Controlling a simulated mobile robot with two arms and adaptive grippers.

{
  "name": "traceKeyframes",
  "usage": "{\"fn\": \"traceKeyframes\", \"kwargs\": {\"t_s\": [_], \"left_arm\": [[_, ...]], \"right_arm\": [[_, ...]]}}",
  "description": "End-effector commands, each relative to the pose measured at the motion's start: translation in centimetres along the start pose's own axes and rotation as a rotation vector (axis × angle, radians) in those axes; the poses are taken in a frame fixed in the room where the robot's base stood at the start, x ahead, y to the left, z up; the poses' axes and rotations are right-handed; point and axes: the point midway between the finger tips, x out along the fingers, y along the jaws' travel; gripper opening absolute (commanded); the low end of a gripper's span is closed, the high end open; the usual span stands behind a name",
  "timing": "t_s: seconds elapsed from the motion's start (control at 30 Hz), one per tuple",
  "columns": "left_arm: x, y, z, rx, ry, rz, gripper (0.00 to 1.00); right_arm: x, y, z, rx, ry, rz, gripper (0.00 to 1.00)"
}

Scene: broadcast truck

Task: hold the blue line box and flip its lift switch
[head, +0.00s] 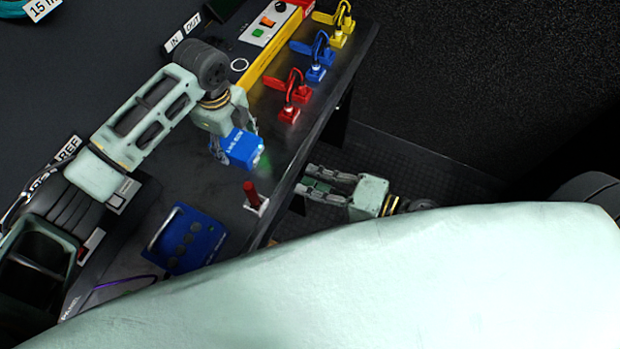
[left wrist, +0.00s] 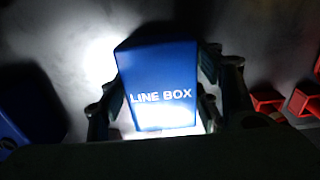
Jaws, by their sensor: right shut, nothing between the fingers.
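The blue line box (head: 242,149) is at the fingers of my left gripper (head: 232,152), above the dark desk. Its white lettering shows, and a pale green glow lies at its right end. In the left wrist view the line box (left wrist: 160,85) sits between both fingers, which press against its sides, label facing the camera. I cannot make out the lift switch in either view. My right gripper (head: 303,179) is shut and empty, beyond the desk's right edge and to the right of the box.
Red (head: 290,97), blue (head: 316,62) and yellow (head: 340,28) plugs line the desk's edge. A yellow panel with switches (head: 272,30) stands behind. A red post (head: 251,193) and a blue panel with a handle (head: 188,240) are nearer.

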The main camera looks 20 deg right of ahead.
Motion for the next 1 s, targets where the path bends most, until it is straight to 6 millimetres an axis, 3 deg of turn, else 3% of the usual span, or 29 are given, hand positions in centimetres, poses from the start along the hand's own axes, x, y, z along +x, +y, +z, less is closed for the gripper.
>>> {"fn": "traceKeyframes", "kwargs": {"t_s": [0.23,0.63,0.77,1.0], "left_arm": [[0.0,0.0,0.1,-0.001,-0.001,0.0,0.8],[-0.6,0.0,0.1,0.0,-0.001,-0.001,0.8],[-2.6,-0.1,0.1,0.0,-0.001,-0.004,0.8],[-7.8,-0.1,0.1,0.0,-0.003,-0.005,0.8]], "right_arm": [[0.0,0.0,0.0,0.0,0.0,0.0,0.0],[0.0,0.0,0.0,0.0,0.0,0.0,0.0],[0.0,0.0,0.0,0.0,0.0,0.0,0.0],[0.0,0.0,0.0,0.0,0.0,0.0,0.0]]}}
